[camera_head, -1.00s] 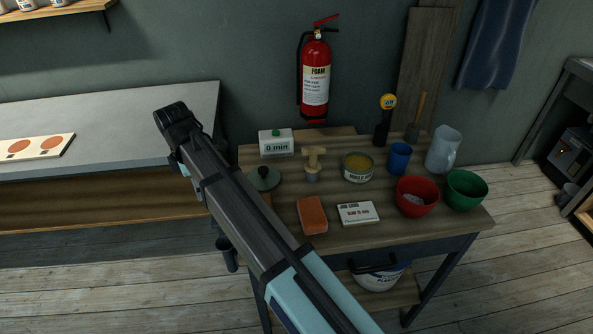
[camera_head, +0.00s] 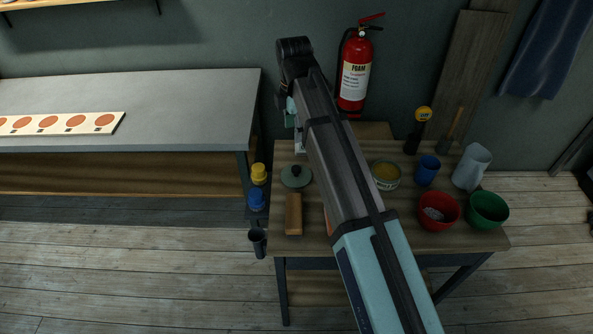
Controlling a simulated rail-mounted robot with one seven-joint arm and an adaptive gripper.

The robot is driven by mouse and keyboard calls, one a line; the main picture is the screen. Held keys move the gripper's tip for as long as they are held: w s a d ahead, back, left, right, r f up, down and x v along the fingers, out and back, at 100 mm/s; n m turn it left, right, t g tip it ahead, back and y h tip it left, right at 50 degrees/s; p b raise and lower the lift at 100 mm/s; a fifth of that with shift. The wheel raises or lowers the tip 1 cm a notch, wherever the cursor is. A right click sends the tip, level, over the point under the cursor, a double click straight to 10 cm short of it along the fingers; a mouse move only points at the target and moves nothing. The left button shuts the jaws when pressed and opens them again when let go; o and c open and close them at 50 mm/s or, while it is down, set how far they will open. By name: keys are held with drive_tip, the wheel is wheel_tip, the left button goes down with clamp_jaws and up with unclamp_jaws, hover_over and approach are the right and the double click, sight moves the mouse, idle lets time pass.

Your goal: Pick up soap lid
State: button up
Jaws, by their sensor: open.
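A round grey-green lid with a dark knob (camera_head: 296,177), which I take as the soap lid, lies at the left end of the wooden table (camera_head: 310,248). No other thing in view looks like a lid. No finger is seen touching the lid.
A wooden block (camera_head: 293,214) lies just in front of the lid. Yellow (camera_head: 259,173) and blue (camera_head: 257,200) jars stand beside the table's left edge. A tin (camera_head: 385,174), blue cup (camera_head: 427,170), red bowl (camera_head: 438,210) and green bowl (camera_head: 487,209) stand to the right.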

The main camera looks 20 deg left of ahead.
drive_tip(key=p, duration=0.3)
hover_over(296, 168)
drive_tip(key=f, duration=1.1)
drive_tip(key=shift+a, duration=0.25)
drive_tip(key=shift+w+d+f+p, duration=0.15)
drive_tip(key=shift+f+p, duration=0.35)
drive_tip(key=shift+f, duration=0.9)
drive_tip(key=shift+s+d+f+p, duration=0.1)
drive_tip(key=shift+f+p, duration=0.35)
drive_tip(key=shift+f, duration=0.9)
clamp_jaws()
